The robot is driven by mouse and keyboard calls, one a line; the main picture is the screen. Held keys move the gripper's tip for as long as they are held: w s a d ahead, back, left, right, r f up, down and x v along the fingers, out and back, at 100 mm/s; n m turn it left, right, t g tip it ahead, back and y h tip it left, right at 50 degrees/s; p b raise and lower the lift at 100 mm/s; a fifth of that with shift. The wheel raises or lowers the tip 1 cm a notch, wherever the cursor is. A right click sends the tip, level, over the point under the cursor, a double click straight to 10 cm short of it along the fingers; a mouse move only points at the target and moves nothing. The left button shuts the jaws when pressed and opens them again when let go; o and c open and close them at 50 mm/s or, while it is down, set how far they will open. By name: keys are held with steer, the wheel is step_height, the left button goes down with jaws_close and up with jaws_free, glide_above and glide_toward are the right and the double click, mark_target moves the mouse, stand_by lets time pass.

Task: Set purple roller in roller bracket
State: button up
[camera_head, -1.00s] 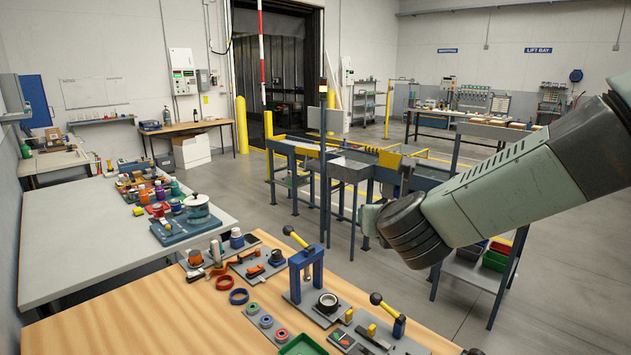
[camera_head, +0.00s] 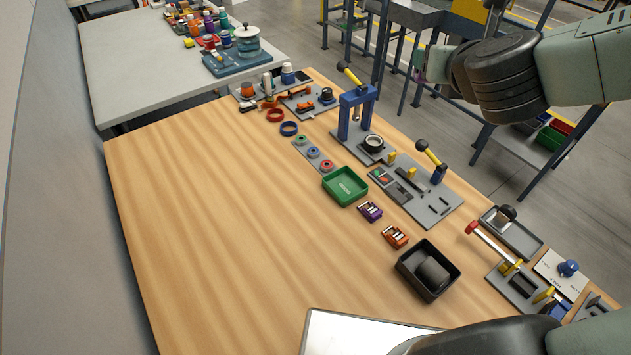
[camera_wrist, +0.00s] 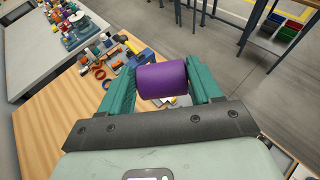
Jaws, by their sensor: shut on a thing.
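The purple roller (camera_wrist: 162,80) sits crosswise between the teal fingers of my gripper (camera_wrist: 160,82) in the wrist view. The gripper is shut on it, in the air. In the head view my gripper (camera_head: 431,66) is at the upper right, partly hidden by my own wrist, beyond the bench's far right edge. Only a small purple patch shows there. I cannot tell for certain which fixture is the roller bracket. A grey plate with yellow upright pieces (camera_head: 511,268) stands at the lower right of the bench and may be it.
The wooden bench (camera_head: 220,220) is clear on its left. Along its right side stand a blue press frame (camera_head: 345,117), a green tray (camera_head: 345,198), and a black bin (camera_head: 411,277) holding a dark cylinder (camera_head: 432,273). A grey tray (camera_head: 519,240) lies at the right edge.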

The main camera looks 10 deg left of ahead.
steer(key=a+f+n+g+y, duration=0.1)
steer(key=a+f+n+y, duration=0.4)
steer(key=f, duration=0.7)
steer(key=n+g+y, duration=0.2)
steer(key=g+y, duration=0.1)
glide_above(329, 217)
step_height(329, 217, down, 12)
steer(key=shift+n, duration=0.3)
steer(key=shift+a+f, duration=0.1)
steer(key=shift+f, duration=5.05)
steer(key=o, duration=1.2)
steer(key=shift+f, duration=0.15)
